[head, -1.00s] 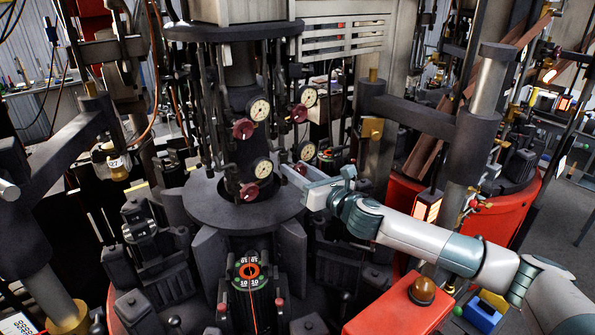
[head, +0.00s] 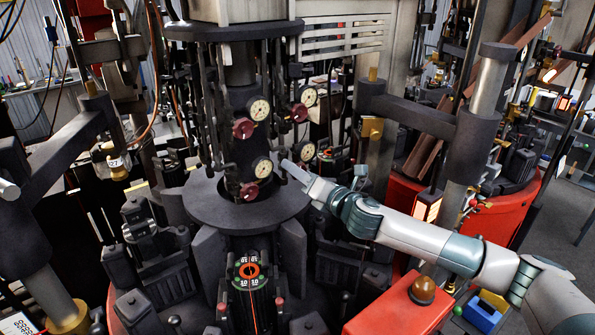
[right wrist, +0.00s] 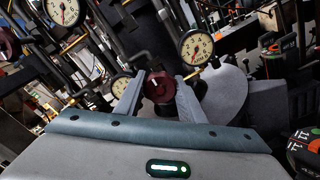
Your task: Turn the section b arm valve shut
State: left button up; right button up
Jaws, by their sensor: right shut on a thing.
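A dark red round valve knob (right wrist: 158,88) sits between the two fingers of my right gripper (right wrist: 160,79) in the right wrist view, and the gripper is shut on it. In the head view my right gripper (head: 293,171) reaches in from the right to the lower right valve on the central column, and its fingers mostly hide that knob. A dial gauge (head: 306,151) stands just above it. Other dark red knobs show at the upper left (head: 242,128), upper right (head: 299,113) and lower left (head: 249,191), each by a gauge. I cannot read any section label. My left gripper is out of view.
A round dark plate (head: 205,205) surrounds the column below the valves. Thin rods and hoses hang close around the column. A red box with an amber dome (head: 422,289) stands below my right arm. A thick post (head: 470,145) rises behind the arm.

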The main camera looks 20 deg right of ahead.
jog(key=o, duration=1)
jog(key=shift+d, duration=0.1)
jog(key=shift+o, duration=0.2)
jog(key=shift+s, duration=0.1)
jog(key=b+v, duration=0.2)
jog(key=v, duration=0.5)
jog(key=shift+s, duration=0.15)
jog(key=shift+d, duration=0.1)
